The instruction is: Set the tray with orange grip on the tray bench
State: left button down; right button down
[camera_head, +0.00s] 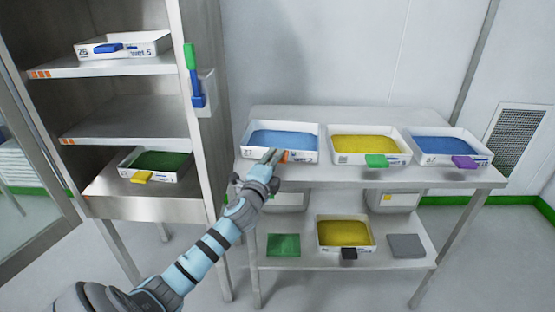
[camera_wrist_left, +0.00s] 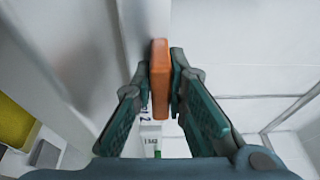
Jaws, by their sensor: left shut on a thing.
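The tray with orange grip (camera_head: 247,151) is white with blue contents. It is at the left end of the tray bench (camera_head: 330,172), level with the bench top; I cannot tell if it rests fully on it. My left gripper (camera_head: 273,158) is at the tray's front side, shut on the orange grip (camera_head: 286,156). In the left wrist view, the orange grip (camera_wrist_left: 160,80) stands between the two fingers of the left gripper (camera_wrist_left: 162,70). My fingers hide part of the tray's front. My right gripper is not in view.
A yellow-filled tray with green grip (camera_head: 376,161) and a blue-filled tray with purple grip (camera_head: 465,163) stand to the right on the bench. Another yellow-filled tray (camera_head: 345,250) is on the lower shelf. A steel rack (camera_head: 120,123) with two trays stands left.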

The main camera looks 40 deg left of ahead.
pick_arm(q)
jog(key=shift+w, duration=0.1)
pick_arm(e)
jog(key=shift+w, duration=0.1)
pick_arm(q)
jog(key=c, duration=1.5)
grip_release()
jog(key=shift+c, duration=0.2)
jog(key=shift+d, duration=0.1)
jog(key=v, duration=1.2)
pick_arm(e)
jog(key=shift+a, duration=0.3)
